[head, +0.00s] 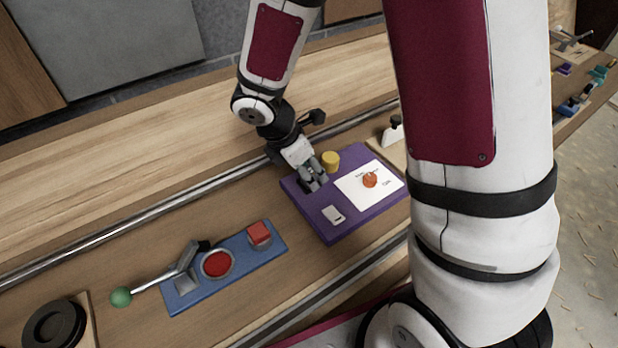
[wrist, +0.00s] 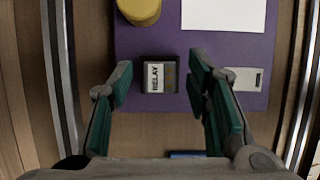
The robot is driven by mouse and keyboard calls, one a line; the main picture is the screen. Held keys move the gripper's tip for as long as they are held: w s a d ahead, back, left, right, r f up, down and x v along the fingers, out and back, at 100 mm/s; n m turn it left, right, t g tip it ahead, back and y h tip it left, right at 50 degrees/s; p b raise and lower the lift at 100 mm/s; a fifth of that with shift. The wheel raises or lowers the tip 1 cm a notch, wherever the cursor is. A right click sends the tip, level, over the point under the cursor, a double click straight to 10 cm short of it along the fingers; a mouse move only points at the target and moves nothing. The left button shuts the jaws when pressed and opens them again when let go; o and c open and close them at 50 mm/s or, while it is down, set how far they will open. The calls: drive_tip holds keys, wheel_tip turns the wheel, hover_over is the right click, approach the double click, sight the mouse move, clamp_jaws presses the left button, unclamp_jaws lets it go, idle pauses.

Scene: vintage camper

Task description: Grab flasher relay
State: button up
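The flasher relay is a small dark box (wrist: 160,75) with a white label reading RELAY, seen in the wrist view. It sits on a purple board (wrist: 140,45), near the board's edge. My gripper (wrist: 160,85) is open, with one green-padded finger on each side of the relay and visible gaps between. In the head view my gripper (head: 314,180) is over the left part of the purple board (head: 345,232). There the fingers hide most or all of the relay.
A yellow knob (head: 330,160) stands close beside my gripper. A white card (head: 362,192) with an orange piece (head: 370,180) and a white switch (head: 333,215) are on the board. A blue board (head: 190,295) with a green-tipped lever lies to the left. A metal rail (head: 130,208) runs behind.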

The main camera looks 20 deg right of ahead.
clamp_jaws()
drive_tip(key=shift+r, duration=0.1)
